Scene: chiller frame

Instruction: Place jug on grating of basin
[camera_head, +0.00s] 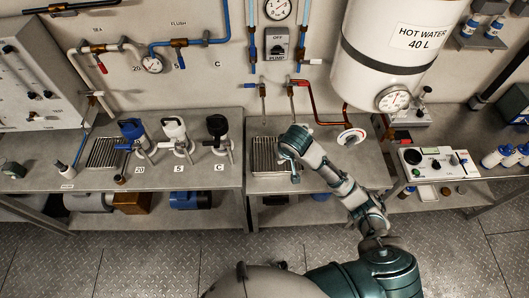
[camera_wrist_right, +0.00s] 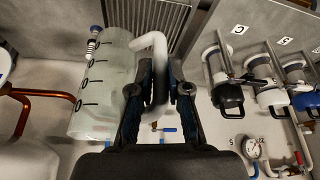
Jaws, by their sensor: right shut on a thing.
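The translucent jug (camera_wrist_right: 98,95) with dark graduation marks and a white handle (camera_wrist_right: 152,55) shows in the right wrist view. My right gripper (camera_wrist_right: 160,88) is shut on the jug's handle, with a dark finger on each side of it. In the head view my right gripper (camera_head: 290,146) is over the right part of the basin's grating (camera_head: 263,156). The jug cannot be made out clearly there. The grating also shows in the right wrist view (camera_wrist_right: 188,14), at the top behind the fingers. I cannot tell whether the jug touches it. My left gripper is not in view.
A white hot water tank (camera_head: 385,50) hangs above right, with a copper pipe (camera_head: 318,112) below it. Several handled vessels (camera_head: 174,133) stand on the left bench. A control box (camera_head: 437,162) and bottles (camera_head: 495,157) are on the right bench.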

